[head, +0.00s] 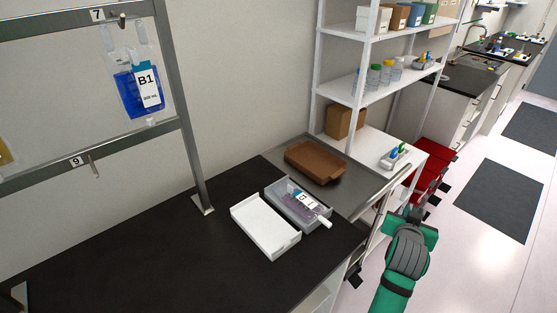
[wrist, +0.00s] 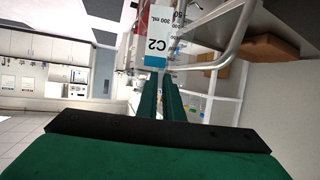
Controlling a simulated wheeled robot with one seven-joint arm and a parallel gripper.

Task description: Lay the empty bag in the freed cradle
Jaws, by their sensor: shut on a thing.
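My gripper (head: 411,216) is at the lower right in the head view, over the floor to the right of the bench. In the wrist view its green fingers (wrist: 161,92) are shut on a bag labelled C2 (wrist: 160,48). Only the white label with its blue band shows clearly; how full the bag is cannot be told. In the head view this bag cannot be made out. A white cradle (head: 264,228) lies empty on the black bench. Beside it, a grey cradle (head: 284,193) holds a bag with purplish contents (head: 297,196) and a white label.
A brown tray (head: 316,161) lies on a metal surface (head: 352,188) behind the cradles. Blue bag B1 (head: 138,90) hangs from the rack at left; hook 9 (head: 93,165) is bare. White shelves (head: 352,92) and red bins (head: 431,170) stand at right. The black bench's left part is clear.

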